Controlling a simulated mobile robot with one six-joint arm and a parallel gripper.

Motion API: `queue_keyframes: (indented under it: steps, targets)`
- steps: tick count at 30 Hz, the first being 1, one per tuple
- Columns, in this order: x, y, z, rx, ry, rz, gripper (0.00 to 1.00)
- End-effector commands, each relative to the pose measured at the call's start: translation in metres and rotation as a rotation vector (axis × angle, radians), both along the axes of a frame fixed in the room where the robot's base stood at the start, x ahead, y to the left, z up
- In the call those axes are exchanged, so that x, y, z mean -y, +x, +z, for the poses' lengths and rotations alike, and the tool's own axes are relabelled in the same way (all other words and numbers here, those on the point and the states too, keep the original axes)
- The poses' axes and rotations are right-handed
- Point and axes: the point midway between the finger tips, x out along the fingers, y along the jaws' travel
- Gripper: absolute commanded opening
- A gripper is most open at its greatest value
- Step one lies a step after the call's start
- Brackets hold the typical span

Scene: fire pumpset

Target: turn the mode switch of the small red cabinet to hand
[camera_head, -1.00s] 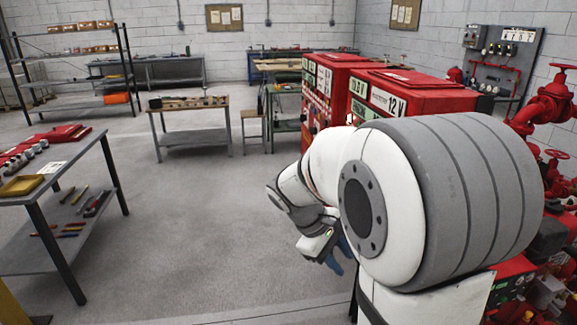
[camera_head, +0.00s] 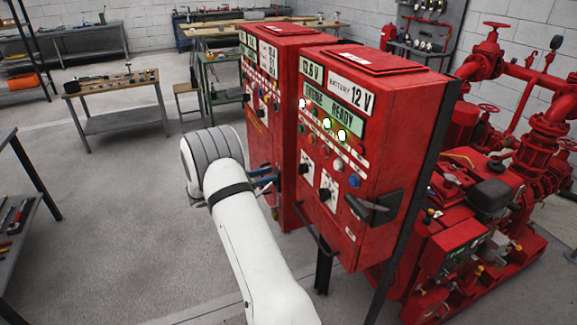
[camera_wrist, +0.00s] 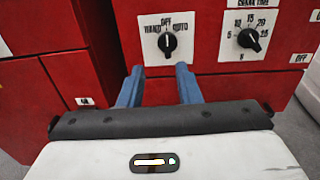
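The mode switch (camera_wrist: 167,42) is a black knob on a white plate marked HAND, OFF and AUTO. Its pointer stands upright, toward OFF. It is on the red face of a cabinet (camera_wrist: 205,60) in the wrist view. In the head view, the nearer red cabinet (camera_head: 384,112) has a lit display and two black knobs low on its front. My gripper (camera_wrist: 158,80) is open, its two blue fingers apart, just below the switch plate in the wrist view, with nothing between them. In the head view its blue fingers (camera_head: 264,180) show in front of the cabinets, partly hidden by my arm.
A second dial (camera_wrist: 249,39), marked with numbers, sits right of the switch. Another red cabinet (camera_head: 262,100) stands behind the nearer one. A black handle (camera_head: 375,207) sticks out from the nearer cabinet. Red pump pipework (camera_head: 540,130) is at right.

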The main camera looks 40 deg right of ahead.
Motion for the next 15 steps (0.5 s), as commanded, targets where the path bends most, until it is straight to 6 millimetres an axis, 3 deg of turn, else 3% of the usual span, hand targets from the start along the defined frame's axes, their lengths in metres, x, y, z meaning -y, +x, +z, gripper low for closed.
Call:
queue_keyframes:
  steps: [6,15]
  targets:
    - [0.051,-0.018,0.002,0.000,0.002,-0.038,0.31]
    - [0.091,-0.029,0.001,0.002,0.003,-0.047,0.31]
